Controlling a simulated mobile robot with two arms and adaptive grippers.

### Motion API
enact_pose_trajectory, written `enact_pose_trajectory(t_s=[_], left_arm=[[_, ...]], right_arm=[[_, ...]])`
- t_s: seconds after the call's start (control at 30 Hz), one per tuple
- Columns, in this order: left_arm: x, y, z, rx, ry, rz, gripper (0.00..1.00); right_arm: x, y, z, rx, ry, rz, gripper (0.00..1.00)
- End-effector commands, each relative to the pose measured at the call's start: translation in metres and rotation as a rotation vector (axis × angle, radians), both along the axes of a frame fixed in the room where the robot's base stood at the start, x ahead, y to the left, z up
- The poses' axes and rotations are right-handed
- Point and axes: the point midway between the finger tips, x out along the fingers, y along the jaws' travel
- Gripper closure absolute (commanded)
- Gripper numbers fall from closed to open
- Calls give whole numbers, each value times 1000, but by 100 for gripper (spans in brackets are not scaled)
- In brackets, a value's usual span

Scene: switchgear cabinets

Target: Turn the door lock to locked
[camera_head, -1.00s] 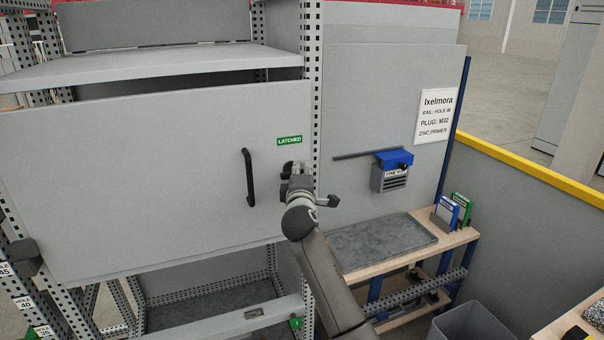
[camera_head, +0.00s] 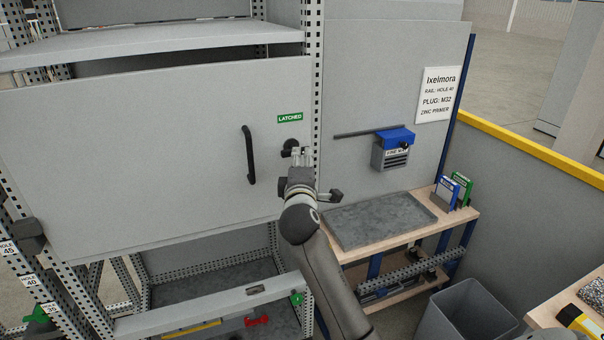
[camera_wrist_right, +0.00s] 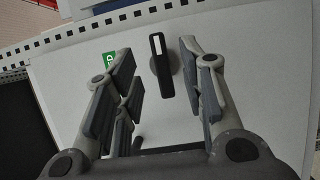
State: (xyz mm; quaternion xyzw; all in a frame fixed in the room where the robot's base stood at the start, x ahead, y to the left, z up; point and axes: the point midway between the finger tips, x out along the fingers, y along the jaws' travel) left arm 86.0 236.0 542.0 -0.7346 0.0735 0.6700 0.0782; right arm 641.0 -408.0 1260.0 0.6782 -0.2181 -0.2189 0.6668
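The door lock is a black knob (camera_head: 289,147) on the grey cabinet door (camera_head: 150,160), right of the black door handle (camera_head: 249,155) and below the green LATCHED label (camera_head: 290,118). My right gripper (camera_head: 302,156) is just below and right of the knob. In the right wrist view, the lock's black lever (camera_wrist_right: 161,66) with a white mark lies between the spread fingers of my right gripper (camera_wrist_right: 168,82), nearer the tips. The gripper is open, with gaps on both sides of the lever. My left gripper is not in view.
A perforated upright (camera_head: 312,100) runs just right of the lock. A blue-and-grey box (camera_head: 394,150) hangs on the right panel. A workbench with a grey tray (camera_head: 375,218) stands below right, and a grey bin (camera_head: 455,315) stands at the front.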

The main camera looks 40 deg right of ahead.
Motion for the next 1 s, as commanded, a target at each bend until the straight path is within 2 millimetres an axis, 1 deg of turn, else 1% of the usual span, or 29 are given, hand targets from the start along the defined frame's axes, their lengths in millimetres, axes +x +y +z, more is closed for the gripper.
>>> enact_pose_trajectory(t_s=[0.03,0.1,0.2,0.33,0.47,0.93,1.0], left_arm=[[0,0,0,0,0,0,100],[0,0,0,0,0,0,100],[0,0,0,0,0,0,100],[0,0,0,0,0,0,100],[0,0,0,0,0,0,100],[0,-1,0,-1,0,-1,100],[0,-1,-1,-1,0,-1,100]], right_arm=[[-8,7,-1,1,1,1,62],[-18,13,-1,1,0,1,62],[-29,21,-1,2,1,1,62],[-38,27,0,1,1,0,62],[-41,30,0,1,1,-1,62],[-41,29,0,1,1,-1,62],[-40,30,-4,4,6,2,62]])
